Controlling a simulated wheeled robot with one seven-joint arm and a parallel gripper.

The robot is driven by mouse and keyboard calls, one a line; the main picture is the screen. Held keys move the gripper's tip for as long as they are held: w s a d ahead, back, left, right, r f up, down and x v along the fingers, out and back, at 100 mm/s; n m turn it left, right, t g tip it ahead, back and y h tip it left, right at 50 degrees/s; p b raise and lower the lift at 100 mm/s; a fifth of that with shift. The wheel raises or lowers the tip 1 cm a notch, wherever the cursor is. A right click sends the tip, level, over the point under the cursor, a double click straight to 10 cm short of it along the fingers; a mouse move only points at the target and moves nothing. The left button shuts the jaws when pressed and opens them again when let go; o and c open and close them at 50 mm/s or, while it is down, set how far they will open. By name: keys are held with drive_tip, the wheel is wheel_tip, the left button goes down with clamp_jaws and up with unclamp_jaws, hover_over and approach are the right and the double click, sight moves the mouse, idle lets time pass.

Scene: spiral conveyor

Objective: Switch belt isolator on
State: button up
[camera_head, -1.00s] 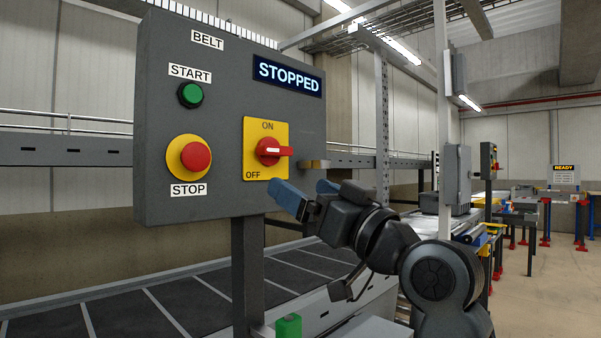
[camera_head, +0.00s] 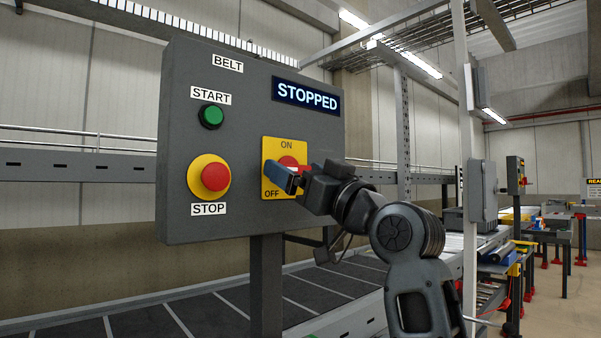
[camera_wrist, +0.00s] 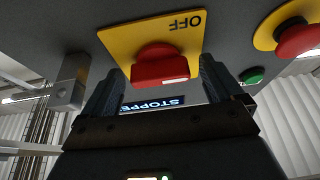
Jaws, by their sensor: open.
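The belt isolator is a red rotary knob (camera_head: 289,161) on a yellow plate (camera_head: 270,150), marked ON at the top and OFF at the lower left. It sits on a grey control panel (camera_head: 250,100). My gripper (camera_head: 285,176) is open in front of the plate and hides part of the knob. In the wrist view the red knob (camera_wrist: 160,68) appears between my two spread fingers (camera_wrist: 160,88), with no clear contact. The word OFF is readable on the yellow plate (camera_wrist: 125,40) there. The panel display (camera_head: 307,95) reads STOPPED.
A green START button (camera_head: 211,116) and a red STOP button (camera_head: 215,177) on a yellow ring are left of the isolator. A dark conveyor (camera_head: 150,322) runs below the panel. In the wrist view a grey bracket (camera_wrist: 66,95) projects from the panel.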

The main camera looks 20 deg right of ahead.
drive_tip(key=c, duration=1)
drive_tip(key=shift+c, duration=0.2)
drive_tip(key=shift+m+p, duration=0.4)
drive_tip(key=shift+p, duration=0.1)
drive_tip(key=m+h+p, duration=0.2)
drive_tip(key=m+p, duration=0.1)
drive_tip(key=m+h+p, duration=0.1)
drive_tip(key=m+p, duration=0.1)
drive_tip(key=shift+a+r, duration=0.2)
drive_tip(key=shift+r, duration=0.15)
drive_tip(key=m+h+p, duration=0.1)
drive_tip(key=m+p, duration=0.1)
drive_tip(key=m, duration=0.1)
drive_tip(key=m+h+p, duration=0.2)
drive_tip(key=m+p, duration=0.1)
drive_tip(key=shift+s+a, duration=0.1)
drive_tip(key=m+h+p, duration=0.1)
drive_tip(key=m, duration=0.2)
drive_tip(key=m+g+h+p, duration=0.1)
drive_tip(key=m+p, duration=0.1)
drive_tip(key=shift+m+g, duration=0.3)
drive_tip(key=shift+m, duration=0.1)
drive_tip(key=m+g, duration=0.1)
drive_tip(key=m, duration=0.1)
drive_tip(key=m+p, duration=0.1)
drive_tip(key=m, duration=0.1)
drive_tip(key=shift+m+g+h+p, duration=0.3)
drive_tip(key=shift+m+g, duration=0.1)
drive_tip(key=shift+f, duration=0.1)
